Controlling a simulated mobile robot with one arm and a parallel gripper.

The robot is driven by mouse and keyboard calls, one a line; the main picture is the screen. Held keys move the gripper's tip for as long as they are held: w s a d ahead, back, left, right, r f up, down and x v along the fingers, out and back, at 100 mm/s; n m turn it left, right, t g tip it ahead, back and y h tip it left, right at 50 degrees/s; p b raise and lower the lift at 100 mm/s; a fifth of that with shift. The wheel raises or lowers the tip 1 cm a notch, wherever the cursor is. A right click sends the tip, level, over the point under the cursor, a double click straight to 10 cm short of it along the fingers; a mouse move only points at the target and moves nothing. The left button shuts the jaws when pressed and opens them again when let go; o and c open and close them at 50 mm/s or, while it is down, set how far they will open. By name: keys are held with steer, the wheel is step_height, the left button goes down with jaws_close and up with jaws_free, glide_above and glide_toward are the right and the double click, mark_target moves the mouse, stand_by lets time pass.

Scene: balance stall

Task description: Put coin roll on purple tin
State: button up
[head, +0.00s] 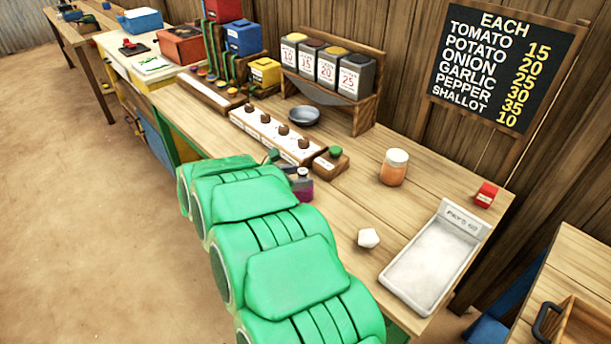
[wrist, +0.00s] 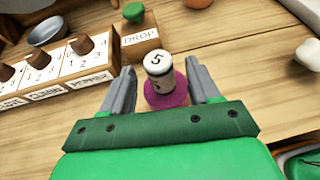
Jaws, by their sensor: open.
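The coin roll (wrist: 158,66) is a short whitish cylinder with dark bands and a "5" on its top. It stands upright on the purple tin (wrist: 168,97), whose magenta rim shows below it. My gripper (wrist: 160,68) is open, with one grey finger on each side of the roll and a visible gap to each. In the head view, the purple tin (head: 303,193) shows beside my gripper (head: 287,167), partly hidden by my green arm. The roll's lower side and the tin's near side are partly hidden.
A wooden block with a green knob marked DROP (wrist: 141,38) stands close behind the left finger. A labelled peg board (head: 275,138) lies left of it. An orange jar (head: 394,168), a white lump (head: 368,238) and a white tray (head: 425,268) stand to the right.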

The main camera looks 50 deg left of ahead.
step_height(320, 180, up, 7)
steer(key=shift+s+r, duration=0.15)
steer(key=shift+s, duration=0.25)
